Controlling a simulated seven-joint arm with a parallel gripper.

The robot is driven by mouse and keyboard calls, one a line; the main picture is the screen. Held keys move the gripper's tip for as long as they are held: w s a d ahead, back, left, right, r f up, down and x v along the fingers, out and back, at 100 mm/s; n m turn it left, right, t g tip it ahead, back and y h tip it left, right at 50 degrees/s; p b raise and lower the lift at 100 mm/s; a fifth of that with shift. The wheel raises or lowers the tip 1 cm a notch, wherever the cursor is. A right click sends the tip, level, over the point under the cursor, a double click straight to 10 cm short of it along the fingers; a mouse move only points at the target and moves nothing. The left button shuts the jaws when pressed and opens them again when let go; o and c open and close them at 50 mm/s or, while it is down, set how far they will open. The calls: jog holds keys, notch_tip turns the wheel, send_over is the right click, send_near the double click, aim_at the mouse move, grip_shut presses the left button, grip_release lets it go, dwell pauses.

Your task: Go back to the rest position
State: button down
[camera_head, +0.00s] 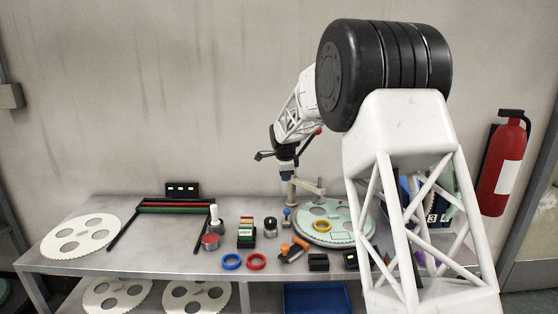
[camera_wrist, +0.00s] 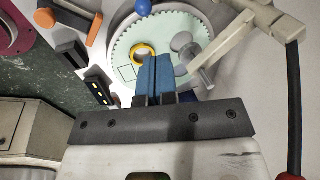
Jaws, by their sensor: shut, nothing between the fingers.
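My gripper (camera_head: 287,172) is at the end of my white arm, raised over the back right part of the bench, near a beige swing arm and the pale green toothed lapping plate. In the wrist view its blue fingers (camera_wrist: 156,76) are together and hold nothing. The lapping plate (camera_wrist: 125,55) lies beyond the fingertips, with a yellow ring (camera_wrist: 143,50) on it, partly hidden by the fingers. In the head view the plate (camera_head: 350,238) and yellow ring (camera_head: 321,226) are below my gripper. I cannot tell the exact gap to the swing arm.
The beige swing arm (camera_head: 307,186) stands over the plate. On the grey bench (camera_head: 150,262) lie a blue ring (camera_head: 231,262), a red ring (camera_head: 257,261), an orange-handled tool (camera_head: 293,250) and a black block (camera_head: 318,262). A white toothed disc (camera_head: 80,238) lies left. A fire extinguisher (camera_head: 503,165) hangs right.

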jog(key=s+d+r+n, duration=0.3)
jog(key=s+r, duration=0.1)
jog(key=s, duration=0.7)
jog(key=s+d+r+n, duration=0.3)
jog(key=s+d+r, duration=0.15)
jog(key=s, duration=0.65)
jog(key=s+d+r+n, duration=0.25)
jog(key=s+r, duration=0.25)
jog(key=s, duration=0.6)
jog(key=s+d+f+n, duration=0.1)
jog(key=s+f+n, duration=0.1)
jog(key=s, duration=0.9)
jog(key=s+d+f+n, duration=0.2)
jog(key=s+n, duration=0.1)
jog(key=s, duration=0.8)
jog(key=s+d+f+n, duration=0.1)
jog(key=s+f+n, duration=0.1)
jog(key=s, duration=1)
jog(key=shift+d+f+n, duration=0.4)
jog(key=shift+n, duration=0.35)
